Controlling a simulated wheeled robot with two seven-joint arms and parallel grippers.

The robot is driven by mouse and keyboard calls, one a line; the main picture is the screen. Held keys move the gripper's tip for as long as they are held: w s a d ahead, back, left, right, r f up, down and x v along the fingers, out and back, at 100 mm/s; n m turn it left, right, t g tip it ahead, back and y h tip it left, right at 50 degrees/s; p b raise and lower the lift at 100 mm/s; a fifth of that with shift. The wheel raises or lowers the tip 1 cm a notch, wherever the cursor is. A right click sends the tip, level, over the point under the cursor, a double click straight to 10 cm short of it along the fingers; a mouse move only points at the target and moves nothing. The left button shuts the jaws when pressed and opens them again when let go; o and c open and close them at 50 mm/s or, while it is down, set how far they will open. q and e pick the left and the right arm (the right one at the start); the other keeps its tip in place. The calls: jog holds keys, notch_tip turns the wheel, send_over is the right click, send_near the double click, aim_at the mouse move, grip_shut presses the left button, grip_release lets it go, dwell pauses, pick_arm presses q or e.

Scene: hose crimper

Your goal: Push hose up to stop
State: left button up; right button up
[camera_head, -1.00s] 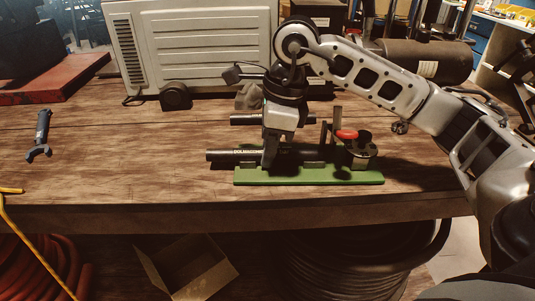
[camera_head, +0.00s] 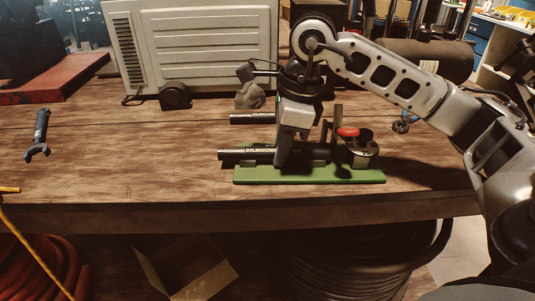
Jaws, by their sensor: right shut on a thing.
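A black hose (camera_head: 232,155) with white lettering lies level along the green base (camera_head: 255,175) of the crimper on the bench. The hose's left end sticks out past the base's left edge. The crimper's red handle (camera_head: 347,132) and metal cylinder (camera_head: 364,155) stand at the right of the base. My left gripper is out of view.
A second dark hose or bar (camera_head: 250,119) lies behind the base. A blue wrench (camera_head: 38,137) lies at the bench's left. A white case (camera_head: 195,45) stands at the back.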

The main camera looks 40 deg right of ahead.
jog(key=shift+s+d+b, duration=0.55)
jog(key=shift+s+d, duration=0.2)
jog(key=shift+d, duration=0.3)
dwell(0.4)
jog(key=o, duration=1.7)
